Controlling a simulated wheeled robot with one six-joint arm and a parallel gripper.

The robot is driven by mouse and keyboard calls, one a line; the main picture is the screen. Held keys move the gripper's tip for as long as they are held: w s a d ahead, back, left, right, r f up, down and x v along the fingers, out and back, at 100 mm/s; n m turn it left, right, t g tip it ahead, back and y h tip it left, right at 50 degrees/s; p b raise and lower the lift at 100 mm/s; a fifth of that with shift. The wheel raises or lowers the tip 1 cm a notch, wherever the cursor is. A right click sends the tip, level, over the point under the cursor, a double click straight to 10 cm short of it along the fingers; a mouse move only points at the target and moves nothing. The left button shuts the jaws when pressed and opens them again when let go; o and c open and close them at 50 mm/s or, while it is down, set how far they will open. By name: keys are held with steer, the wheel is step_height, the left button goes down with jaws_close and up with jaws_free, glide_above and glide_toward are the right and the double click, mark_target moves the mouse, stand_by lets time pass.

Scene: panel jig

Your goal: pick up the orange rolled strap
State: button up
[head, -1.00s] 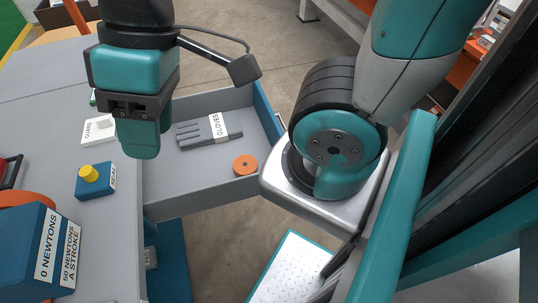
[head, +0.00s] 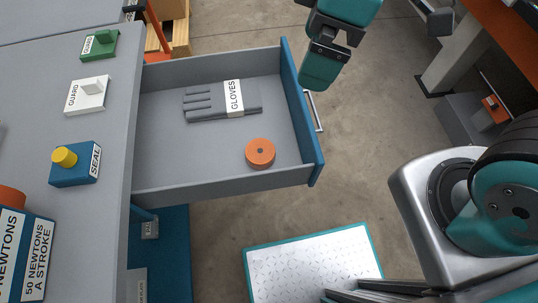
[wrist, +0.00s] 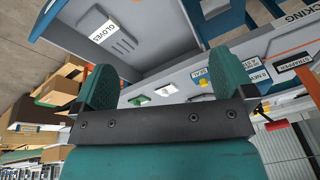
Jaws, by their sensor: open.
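The orange rolled strap (head: 260,152) lies in the open drawer (head: 165,178), near its front right corner in the head view. It is a short orange roll with a dark centre, and nothing touches it. My gripper (head: 318,80) is above and to the right of the drawer's far right corner in the head view, clear of the strap. In the wrist view my gripper (wrist: 150,88) shows two teal fingers spread apart with nothing between them. The strap cannot be made out in the wrist view.
Grey gloves (head: 222,100) with a white label lie in the drawer behind the strap. On the bench (head: 100,170) at left are a blue SEAL block (head: 75,170), a white guard (head: 86,97) and a green guard (head: 99,45). The drawer's walls stand around the strap.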

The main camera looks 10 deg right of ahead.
steer(key=w+a+f+n+h+b, duration=0.1)
steer(key=w+a+f+n+b, duration=0.2)
steer(key=f, duration=0.4)
steer(key=w+a+f+n+h+b, duration=0.1)
steer(key=a+f+n+b, duration=0.15)
steer(key=f+n, duration=0.4)
steer(key=w+a+f+n+h+b, duration=0.1)
steer(key=a+f+n+b, duration=0.1)
steer(key=f+n+b, duration=0.35)
steer(key=m, duration=0.2)
glide_above(259, 151)
step_height(259, 151, down, 12)
steer(key=shift+s+f+b, duration=0.15)
steer(key=shift+f+b, duration=0.1)
steer(key=shift+b, duration=0.1)
step_height(259, 151, down, 6)
steer(key=shift+r+b, duration=0.15)
steer(key=shift+b, duration=0.65)
steer(key=c, duration=0.8)
